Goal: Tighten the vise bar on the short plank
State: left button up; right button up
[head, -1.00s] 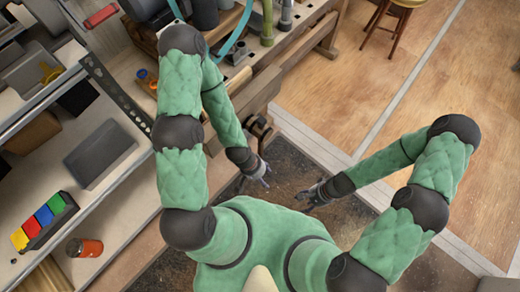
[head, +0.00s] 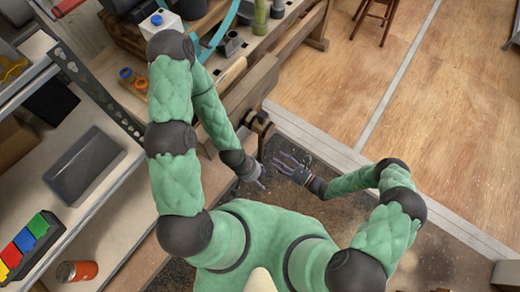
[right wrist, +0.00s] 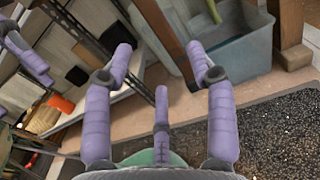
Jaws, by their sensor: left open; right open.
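The vise (head: 262,123) shows in the head view as a dark round hub on the front of the wooden bench, with a bar hanging by it. A pale piece of wood (head: 232,74), likely the short plank, stands behind the wooden vise jaw (head: 250,90). My left gripper (head: 260,180) is open and empty just below the vise bar. My right gripper (head: 284,161) is open and empty to the right of the bar, apart from it. In the right wrist view, its purple fingers (right wrist: 158,62) are spread with nothing between them. The vise is not clearly visible there.
A shelf unit at left holds a grey tray (head: 85,165), a colored bin row (head: 28,243) and an orange can (head: 77,271). A blue-grey tub (right wrist: 235,60) stands under the bench. Dark matting (right wrist: 275,130) covers the floor. Open wooden floor lies right.

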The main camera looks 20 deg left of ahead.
aim_at(262, 151)
jog(key=b+x, duration=0.2)
jog(key=x, duration=0.8)
jog(key=shift+a+b, duration=0.1)
jog(key=shift+b, duration=0.2)
grip_shut()
